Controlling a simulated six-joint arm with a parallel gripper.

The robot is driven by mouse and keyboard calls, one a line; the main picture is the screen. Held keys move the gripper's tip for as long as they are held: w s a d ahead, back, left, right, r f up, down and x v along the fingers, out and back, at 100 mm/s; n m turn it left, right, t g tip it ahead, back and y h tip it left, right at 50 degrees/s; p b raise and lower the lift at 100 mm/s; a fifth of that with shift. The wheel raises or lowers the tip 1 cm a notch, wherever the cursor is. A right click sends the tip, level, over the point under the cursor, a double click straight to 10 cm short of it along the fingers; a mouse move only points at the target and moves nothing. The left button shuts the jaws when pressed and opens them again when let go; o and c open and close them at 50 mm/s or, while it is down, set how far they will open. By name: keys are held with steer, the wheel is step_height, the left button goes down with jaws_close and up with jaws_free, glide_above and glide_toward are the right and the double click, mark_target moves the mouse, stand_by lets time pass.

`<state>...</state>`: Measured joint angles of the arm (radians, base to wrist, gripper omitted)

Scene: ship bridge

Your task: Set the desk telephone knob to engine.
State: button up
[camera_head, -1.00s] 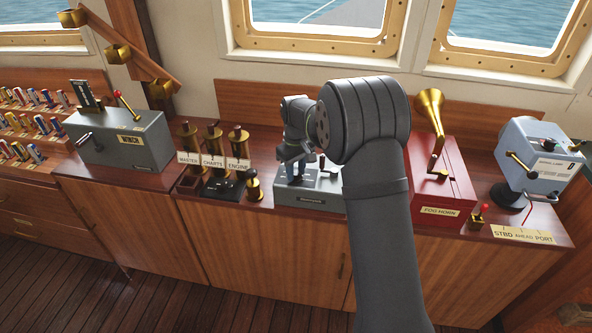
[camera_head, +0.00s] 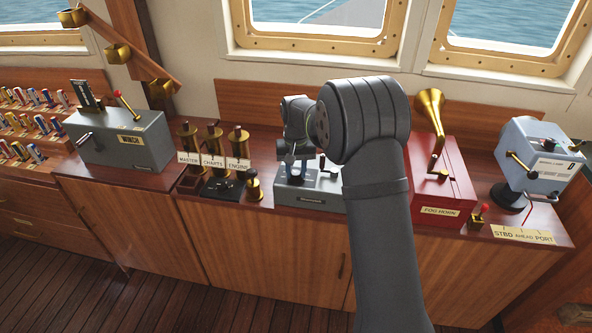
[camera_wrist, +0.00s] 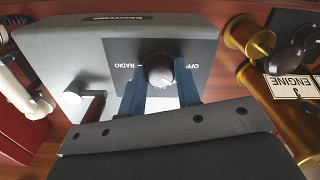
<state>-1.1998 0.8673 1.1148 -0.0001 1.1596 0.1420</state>
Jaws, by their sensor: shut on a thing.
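The grey box (camera_head: 310,199) stands on the wooden counter, its front label too small to read. In the wrist view the grey box (camera_wrist: 60,50) has a dark panel (camera_wrist: 125,50) with a dark round knob (camera_wrist: 160,66). The words RADIO and OFF show beside the knob; other panel marks are hidden or unreadable, and I cannot tell where the knob points. My gripper (camera_wrist: 160,88) is shut on the knob, one blue finger on each side. In the head view my gripper (camera_head: 295,168) is over the box, partly hiding its top.
A brass tube tagged ENGINE (camera_head: 238,146) stands left of the box, beside CHARTS and MASTER tubes. A red fog horn box (camera_head: 444,190) is to the right. A lever (camera_wrist: 76,92) on the grey box is close to the fingers.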

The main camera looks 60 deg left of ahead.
mark_target(296, 173)
steer(key=shift+m, duration=0.8)
steer(key=o, duration=1)
step_height(296, 173, up, 18)
steer(key=shift+f, duration=0.25)
steer(key=shift+f, duration=0.15)
step_height(296, 173, down, 17)
steer(key=shift+f, duration=0.1)
stand_by(0.5)
